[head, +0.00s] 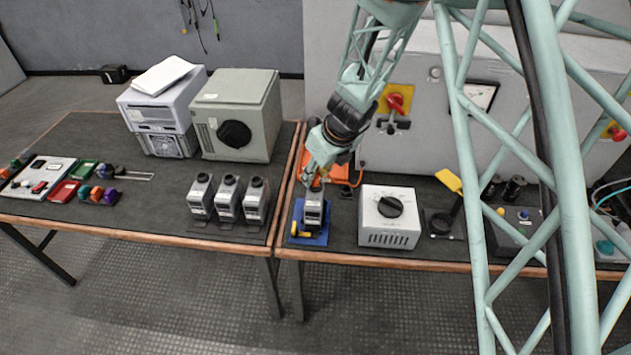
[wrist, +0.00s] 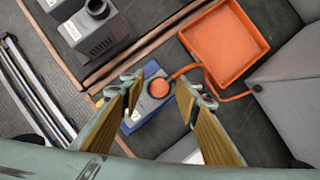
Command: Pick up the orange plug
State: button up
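The orange plug (wrist: 159,88) shows in the wrist view as a round orange cap on top of a grey capacitor unit (wrist: 150,104). An orange cable runs from it towards an orange tray (wrist: 225,45). My gripper (wrist: 166,89) is open, its two fingers on either side of the plug with gaps between; I cannot tell how far above it they are. In the head view my gripper (head: 314,180) points down over the grey unit (head: 313,212), which stands on a blue base (head: 310,238). The plug is mostly hidden by my gripper there.
Three similar grey units (head: 228,198) stand on the left table. A white box with a black dial (head: 388,222) stands close to the right of the blue base. The orange tray (head: 340,171) lies behind. A grey cabinet (head: 430,110) rises at the back.

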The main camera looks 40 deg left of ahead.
jog(key=c, duration=1)
jog(key=shift+o, duration=0.2)
jog(key=shift+r, duration=0.1)
jog(key=shift+r+p, duration=0.95)
jog(key=shift+r, duration=0.7)
jog(key=s+d+r+b, duration=0.1)
jog(key=s+d+b, duration=0.4)
jog(key=s+d, duration=0.6)
jog(key=shift+d+r, duration=0.25)
jog(key=shift+d, duration=0.1)
jog(key=shift+w+a, duration=0.1)
